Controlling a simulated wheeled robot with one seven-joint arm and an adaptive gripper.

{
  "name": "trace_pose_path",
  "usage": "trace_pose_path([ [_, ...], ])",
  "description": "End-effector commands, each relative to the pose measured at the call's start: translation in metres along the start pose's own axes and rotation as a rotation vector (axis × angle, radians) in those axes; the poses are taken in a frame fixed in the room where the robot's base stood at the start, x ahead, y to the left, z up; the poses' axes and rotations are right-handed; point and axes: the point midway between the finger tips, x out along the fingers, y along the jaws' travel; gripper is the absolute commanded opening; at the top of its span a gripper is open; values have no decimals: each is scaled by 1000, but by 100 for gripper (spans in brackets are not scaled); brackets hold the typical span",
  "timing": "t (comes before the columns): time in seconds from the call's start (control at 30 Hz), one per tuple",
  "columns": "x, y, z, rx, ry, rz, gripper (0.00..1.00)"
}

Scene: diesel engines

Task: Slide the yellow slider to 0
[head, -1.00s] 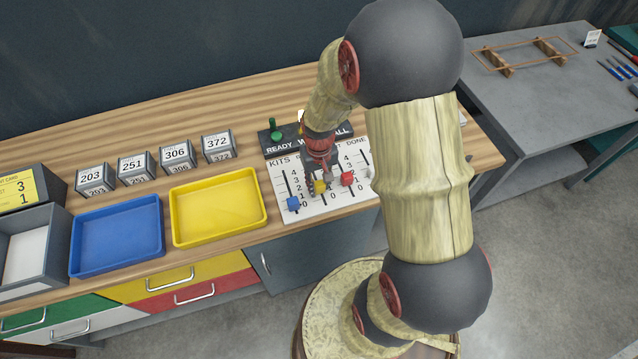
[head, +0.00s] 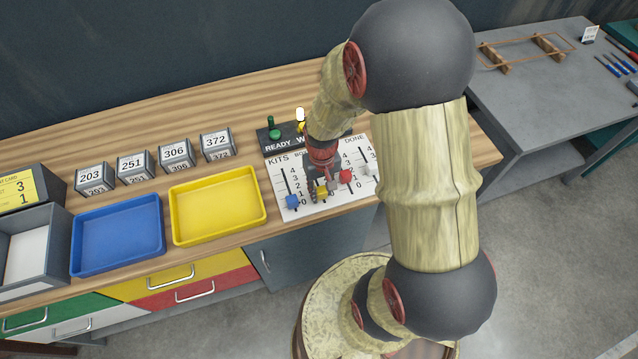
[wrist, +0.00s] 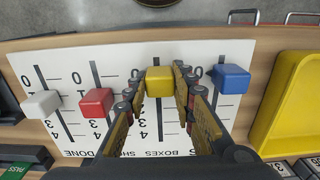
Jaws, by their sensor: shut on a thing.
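The yellow slider (head: 321,193) is a small block on the white slider panel (head: 297,214), near the front, 0 end of its scale. In the wrist view the yellow slider (wrist: 160,80) sits between the two fingers, level with the low numbers 0 and 1; its exact mark is hard to read. My gripper (head: 319,186) is shut on it from above, and its fingers (wrist: 160,88) flank the block on both sides. The fingers hide part of the slot and scale.
The blue slider (wrist: 231,78) is close beside one finger, near its 0 end. The red slider (wrist: 96,102) and white slider (wrist: 41,104) stand on the other side. A yellow tray (head: 217,206) and blue tray (head: 117,234) lie left of the panel.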

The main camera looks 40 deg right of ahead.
Motion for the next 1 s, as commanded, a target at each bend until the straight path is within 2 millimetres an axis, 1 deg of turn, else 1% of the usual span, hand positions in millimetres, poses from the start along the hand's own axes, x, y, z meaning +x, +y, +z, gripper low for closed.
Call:
trace_pose_path([
  [0.03,2,0,3,0,-9,0,0],
  [0.13,2,0,4,0,-10,0,0],
  [0.17,2,0,4,0,-10,0,26],
  [0.47,2,0,2,0,-7,0,44],
  [0.8,-1,0,1,0,-4,0,44],
  [0.87,-5,0,1,0,-3,0,44],
  [1.0,-25,0,0,0,0,0,44],
])
